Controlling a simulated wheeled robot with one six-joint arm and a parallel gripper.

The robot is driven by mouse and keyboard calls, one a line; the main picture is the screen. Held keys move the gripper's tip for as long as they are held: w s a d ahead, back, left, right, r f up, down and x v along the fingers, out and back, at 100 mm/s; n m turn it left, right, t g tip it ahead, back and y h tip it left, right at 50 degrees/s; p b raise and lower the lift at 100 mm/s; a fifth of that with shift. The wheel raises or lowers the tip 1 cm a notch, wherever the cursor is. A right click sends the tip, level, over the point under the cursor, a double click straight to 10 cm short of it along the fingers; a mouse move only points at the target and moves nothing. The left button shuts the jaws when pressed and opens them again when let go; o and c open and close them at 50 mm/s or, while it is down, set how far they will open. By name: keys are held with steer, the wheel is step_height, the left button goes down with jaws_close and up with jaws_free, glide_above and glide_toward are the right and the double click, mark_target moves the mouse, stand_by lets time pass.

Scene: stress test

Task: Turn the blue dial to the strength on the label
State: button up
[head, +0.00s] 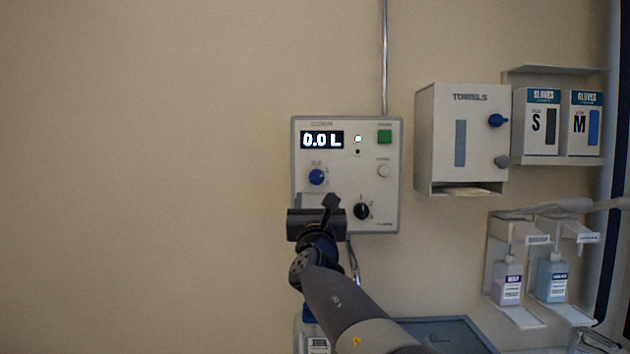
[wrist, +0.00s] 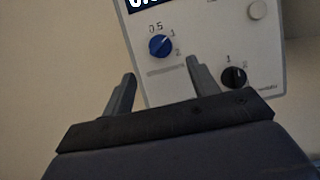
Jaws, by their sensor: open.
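The blue dial (head: 317,177) is on the lower left of a grey wall-mounted control box (head: 347,125). In the wrist view the blue dial (wrist: 160,46) has the marks 0.5, 1 and 2 around it. A black dial (head: 361,211) sits lower right on the box. The display (head: 322,140) reads 0.0 L. My gripper (head: 318,205) is in front of the box, just below the blue dial. In the wrist view my gripper (wrist: 158,85) is open, its fingers apart and empty, with the blue dial beyond them. I cannot see the strength label's text.
A green button (head: 384,137) and a pale button (head: 384,171) are on the box's right side. A towel dispenser (head: 440,135), glove boxes (head: 542,120) and bottles (head: 507,281) are to the right. The wall on the left is bare.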

mark_target(313, 180)
steer(key=p+x, duration=0.3)
steer(key=x, duration=0.4)
steer(key=shift+r, duration=0.1)
steer(key=shift+w+r+p, duration=0.15)
steer(key=shift+w+p, duration=0.4)
steer(key=shift+w, duration=0.15)
steer(key=shift+c, duration=0.6)
steer(key=c, duration=0.9)
steer(key=shift+m, duration=0.5)
steer(key=m+h, duration=0.1)
steer(key=m, duration=0.1)
steer(key=m+h, duration=0.2)
steer(key=m, duration=0.1)
steer(key=m+g+h, duration=0.1)
steer(key=m, duration=0.1)
steer(key=shift+a+r+m+h+p, duration=0.1)
steer(key=shift+a+m+h+p, duration=0.2)
steer(key=shift+a+m+p, duration=0.1)
steer(key=m+g+h+p, duration=0.1)
steer(key=m, duration=0.2)
steer(key=m+g+h+p, duration=0.1)
steer(key=m, duration=0.3)
steer(key=shift+a+r+g, duration=0.1)
steer(key=shift+r+g, duration=0.05)
steer(key=shift+g, duration=0.15)
steer(key=shift+m, duration=0.4)
